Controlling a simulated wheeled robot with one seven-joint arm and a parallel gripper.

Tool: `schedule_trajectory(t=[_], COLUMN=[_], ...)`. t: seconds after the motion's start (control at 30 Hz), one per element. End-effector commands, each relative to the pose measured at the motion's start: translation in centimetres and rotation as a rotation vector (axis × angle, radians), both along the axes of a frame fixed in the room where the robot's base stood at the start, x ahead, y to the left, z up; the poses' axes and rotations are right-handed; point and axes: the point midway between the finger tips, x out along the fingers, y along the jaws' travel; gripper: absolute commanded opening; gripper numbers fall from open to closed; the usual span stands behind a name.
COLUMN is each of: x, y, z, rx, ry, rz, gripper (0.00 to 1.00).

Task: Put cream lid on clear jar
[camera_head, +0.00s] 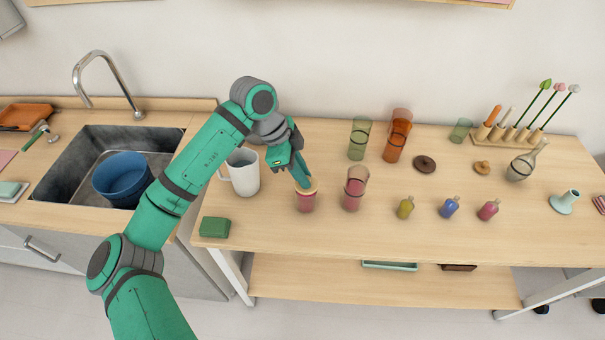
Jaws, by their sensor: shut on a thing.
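A clear jar (306,203) with pinkish-red contents stands on the wooden table, right of the white mug. A cream lid (311,189) is at the jar's mouth, and it looks roughly level. My gripper (304,184) reaches down from the upper left and is shut on the lid. Its fingers hide part of the lid. I cannot tell whether the lid rests on the rim or hovers just above it.
A white mug (243,172) stands close on the left and a glass with pink contents (354,190) close on the right. A green sponge (214,227) lies at the front left. Small bottles (406,208) stand to the right. Stacked tumblers (397,140) stand behind.

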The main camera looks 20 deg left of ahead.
Motion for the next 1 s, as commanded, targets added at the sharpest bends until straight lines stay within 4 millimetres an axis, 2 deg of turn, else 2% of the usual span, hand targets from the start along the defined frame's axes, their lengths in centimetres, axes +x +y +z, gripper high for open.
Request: schedule_trajectory(t=[1.0], x=[-0.03], y=[0.05], z=[-0.7], rx=[0.0], ry=[0.0], rz=[0.001], gripper=[0.0])
